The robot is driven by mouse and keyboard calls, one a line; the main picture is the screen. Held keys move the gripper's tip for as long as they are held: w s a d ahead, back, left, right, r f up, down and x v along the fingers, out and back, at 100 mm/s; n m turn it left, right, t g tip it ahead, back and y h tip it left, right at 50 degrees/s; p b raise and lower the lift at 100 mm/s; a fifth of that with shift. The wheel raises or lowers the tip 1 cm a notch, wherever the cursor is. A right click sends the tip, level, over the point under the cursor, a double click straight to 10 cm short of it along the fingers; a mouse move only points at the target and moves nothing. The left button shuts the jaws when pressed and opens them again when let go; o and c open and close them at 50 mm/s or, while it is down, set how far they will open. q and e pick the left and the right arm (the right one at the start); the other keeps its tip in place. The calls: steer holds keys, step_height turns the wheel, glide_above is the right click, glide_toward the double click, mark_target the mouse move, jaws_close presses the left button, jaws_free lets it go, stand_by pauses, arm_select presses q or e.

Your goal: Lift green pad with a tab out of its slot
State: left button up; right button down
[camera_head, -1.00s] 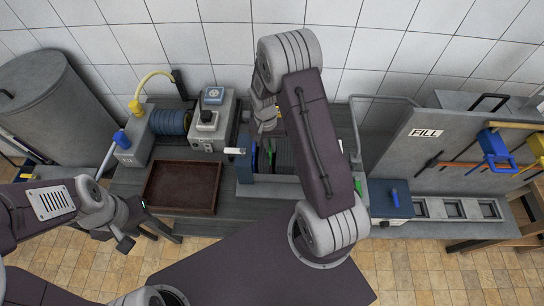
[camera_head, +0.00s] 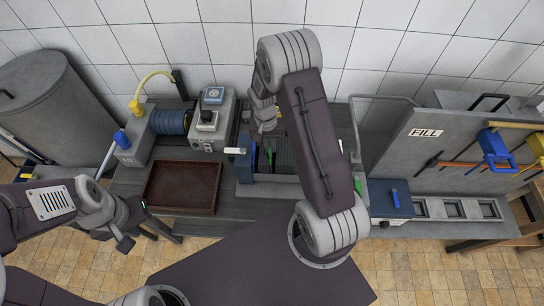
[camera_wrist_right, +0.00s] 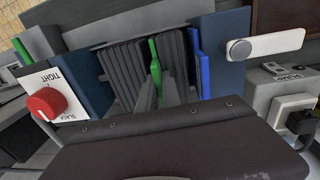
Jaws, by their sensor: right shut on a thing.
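In the right wrist view the green pad with a tab (camera_wrist_right: 154,52) stands upright in a row of dark grey plates, its tab rising above them. My right gripper (camera_wrist_right: 161,88) is shut on the green pad, which still sits among the plates. In the head view the right gripper (camera_head: 267,128) is over the rack, and a sliver of green (camera_head: 269,155) shows below it. The arm covers much of the rack. My left gripper (camera_head: 128,232) hangs at the lower left, away from the rack, and its jaws are unclear.
The rack has blue end walls (camera_wrist_right: 220,50) and a blue pad (camera_wrist_right: 195,60) beside the plates. A red SLACK/TIGHT knob (camera_wrist_right: 45,104) is at one end. A brown tray (camera_head: 182,187) lies left of the rack. A FILL panel (camera_head: 426,133) stands at right.

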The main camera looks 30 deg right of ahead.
steer(key=shift+w+r, duration=0.1)
steer(key=shift+r, duration=0.35)
step_height(320, 180, up, 17)
steer(key=b, duration=0.2)
steer(key=shift+r, duration=0.1)
